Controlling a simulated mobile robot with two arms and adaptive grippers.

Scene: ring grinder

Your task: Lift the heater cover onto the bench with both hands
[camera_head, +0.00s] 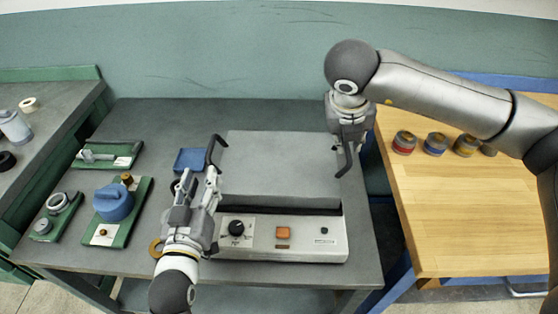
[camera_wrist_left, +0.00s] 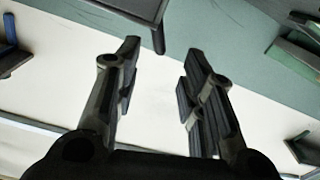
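The heater cover (camera_head: 280,165) is a grey box on the white heater base (camera_head: 300,238), with a black handle at each side. The left handle (camera_head: 213,150) is just beyond the tips of my left gripper (camera_head: 199,176). In the left wrist view my left gripper (camera_wrist_left: 160,62) has its fingers apart with nothing between them; a grey panel edge with a dark bar (camera_wrist_left: 158,38) shows above them. My right gripper (camera_head: 348,122) points down over the right handle (camera_head: 346,162), overlapping its top; I cannot tell whether it grips it.
The grey bench (camera_head: 160,120) has free room behind and left of the heater. A wooden table (camera_head: 470,215) with several jars is at the right.

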